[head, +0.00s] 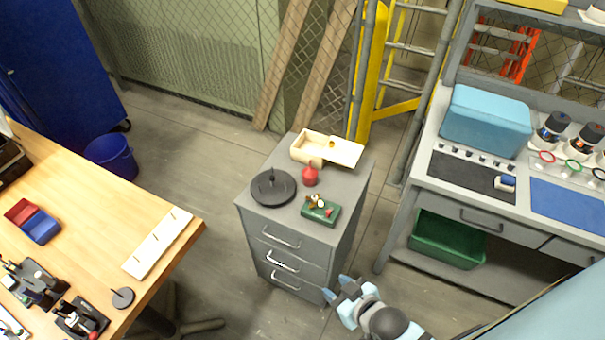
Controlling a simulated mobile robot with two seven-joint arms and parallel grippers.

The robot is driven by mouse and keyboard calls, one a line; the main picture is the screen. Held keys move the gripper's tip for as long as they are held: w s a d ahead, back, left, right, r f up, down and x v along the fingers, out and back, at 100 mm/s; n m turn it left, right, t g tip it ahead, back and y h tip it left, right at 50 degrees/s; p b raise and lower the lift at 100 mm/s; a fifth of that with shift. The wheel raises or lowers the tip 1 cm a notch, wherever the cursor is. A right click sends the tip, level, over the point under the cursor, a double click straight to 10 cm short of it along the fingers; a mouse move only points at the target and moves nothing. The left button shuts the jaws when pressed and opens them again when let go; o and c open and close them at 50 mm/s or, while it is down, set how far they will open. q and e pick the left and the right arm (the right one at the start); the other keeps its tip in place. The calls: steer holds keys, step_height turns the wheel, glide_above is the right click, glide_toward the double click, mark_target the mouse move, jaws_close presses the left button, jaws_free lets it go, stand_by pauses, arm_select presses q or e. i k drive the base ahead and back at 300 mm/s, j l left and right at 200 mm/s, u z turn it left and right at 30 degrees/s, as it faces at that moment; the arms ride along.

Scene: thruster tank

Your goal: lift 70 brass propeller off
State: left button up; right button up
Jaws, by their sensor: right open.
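A small brass-coloured piece (318,201), which looks like the propeller, sits on a green block (322,211) on top of the grey drawer cabinet (341,182). It is small, and any size mark cannot be read. A red part shows at the block's front right. My right gripper (337,288) is open and empty, in front of the cabinet's lower right side, apart from the green block and nearer to me. My left gripper is out of view.
On the cabinet are a dark round stand with a post (273,188), a red knob-like piece (310,176) and a pale wooden box (313,147). The wooden table (75,190) is at left. The grey workbench (433,172) is at right.

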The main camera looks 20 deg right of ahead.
mark_target(315, 202)
steer(key=z, duration=0.95)
